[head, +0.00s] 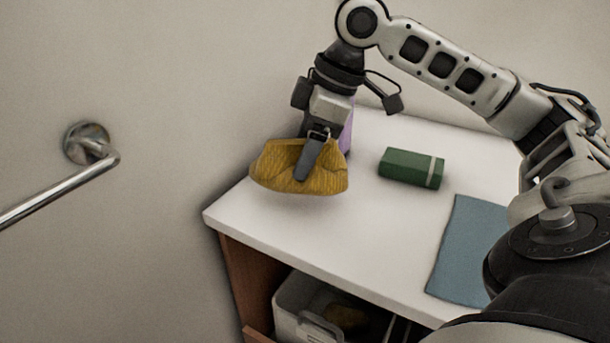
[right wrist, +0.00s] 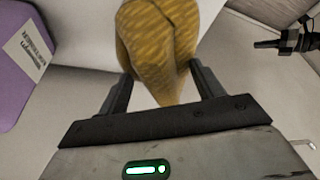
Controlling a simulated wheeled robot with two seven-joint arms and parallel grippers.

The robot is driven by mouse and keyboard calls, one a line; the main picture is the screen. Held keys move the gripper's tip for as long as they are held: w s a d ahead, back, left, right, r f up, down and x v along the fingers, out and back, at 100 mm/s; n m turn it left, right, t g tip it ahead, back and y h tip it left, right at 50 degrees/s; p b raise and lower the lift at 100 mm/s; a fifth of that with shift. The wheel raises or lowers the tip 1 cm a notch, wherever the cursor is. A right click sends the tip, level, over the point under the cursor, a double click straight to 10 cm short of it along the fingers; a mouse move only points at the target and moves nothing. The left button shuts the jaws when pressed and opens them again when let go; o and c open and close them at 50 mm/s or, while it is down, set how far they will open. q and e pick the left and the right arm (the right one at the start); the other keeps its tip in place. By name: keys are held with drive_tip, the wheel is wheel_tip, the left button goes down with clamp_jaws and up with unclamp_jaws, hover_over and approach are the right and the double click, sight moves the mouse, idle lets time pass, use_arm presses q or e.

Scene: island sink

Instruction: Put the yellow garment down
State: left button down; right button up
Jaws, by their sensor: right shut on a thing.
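The yellow garment (head: 272,166) is a folded, ribbed cloth at the left end of the white countertop. My right gripper (head: 303,172) is shut on it from above. Its lower edge is over the counter near the left edge; I cannot tell whether it touches the surface. In the right wrist view the garment (right wrist: 158,45) is pinched between the two fingers, with its folds bulging outward. My left gripper is not in view.
A green box (head: 411,168) and a blue cloth (head: 468,250) lie on the white counter (head: 350,235). A purple item (head: 346,135) stands behind my gripper. A white bin (head: 300,310) with something yellowish inside is under the counter. A metal rail (head: 60,188) is on the left wall.

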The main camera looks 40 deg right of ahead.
drive_tip(key=f, duration=0.1)
drive_tip(key=w+d+f, duration=0.1)
drive_tip(key=w+f, duration=0.1)
drive_tip(key=shift+d+f, duration=0.2)
drive_tip(key=shift+d, duration=0.15)
drive_tip(key=f, duration=0.1)
drive_tip(key=f+b, duration=0.1)
drive_tip(key=shift+w+d+f, duration=0.15)
drive_tip(key=shift+w+f, duration=0.05)
drive_tip(key=shift+f, duration=0.45)
drive_tip(key=o, duration=1.2)
drive_tip(key=shift+f, duration=0.1)
